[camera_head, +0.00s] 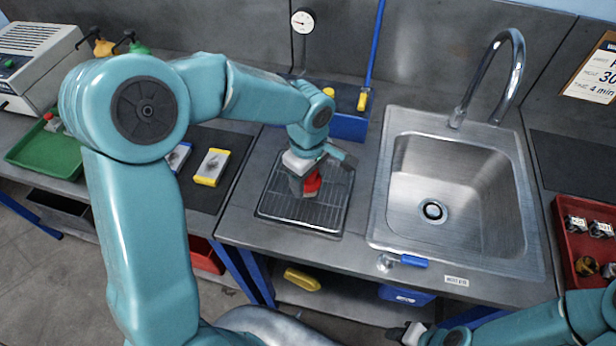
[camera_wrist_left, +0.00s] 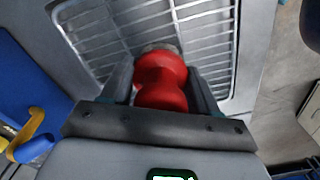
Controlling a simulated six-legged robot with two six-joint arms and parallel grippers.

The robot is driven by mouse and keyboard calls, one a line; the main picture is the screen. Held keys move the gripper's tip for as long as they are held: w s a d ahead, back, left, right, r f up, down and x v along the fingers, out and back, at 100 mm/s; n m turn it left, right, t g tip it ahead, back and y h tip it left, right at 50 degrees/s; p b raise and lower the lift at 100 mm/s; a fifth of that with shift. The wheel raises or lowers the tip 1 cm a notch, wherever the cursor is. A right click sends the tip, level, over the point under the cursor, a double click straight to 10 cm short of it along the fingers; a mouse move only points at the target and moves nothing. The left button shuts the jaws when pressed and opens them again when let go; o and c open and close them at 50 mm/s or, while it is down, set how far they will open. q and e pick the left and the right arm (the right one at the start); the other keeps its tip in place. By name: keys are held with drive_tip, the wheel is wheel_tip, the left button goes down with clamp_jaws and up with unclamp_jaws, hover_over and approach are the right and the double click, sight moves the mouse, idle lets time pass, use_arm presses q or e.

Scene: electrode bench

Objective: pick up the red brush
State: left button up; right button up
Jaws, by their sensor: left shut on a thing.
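The red brush (camera_head: 312,184) is at the drain rack beside the sink. In the left wrist view the red brush (camera_wrist_left: 161,80) sits between the two fingers of my left gripper (camera_wrist_left: 160,92), which is shut on it. In the head view my left gripper (camera_head: 318,168) is over the rack and partly covers the brush. I cannot tell whether the brush touches the rack. My right gripper (camera_head: 405,335) is low at the bottom edge, away from the brush; its fingers are too unclear to read.
The metal drain rack (camera_head: 330,218) lies left of the steel sink (camera_head: 455,160) with its curved tap (camera_head: 518,60). A blue bin (camera_head: 350,128) stands behind the rack. A red tray (camera_head: 562,240) is at the right, a green tray (camera_head: 45,155) at the left.

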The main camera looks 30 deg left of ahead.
use_arm(q)
drive_tip(key=shift+w+r, duration=0.1)
drive_tip(key=shift+r, duration=0.1)
wheel_tip(320, 180, up, 19)
drive_tip(key=shift+r, duration=0.15)
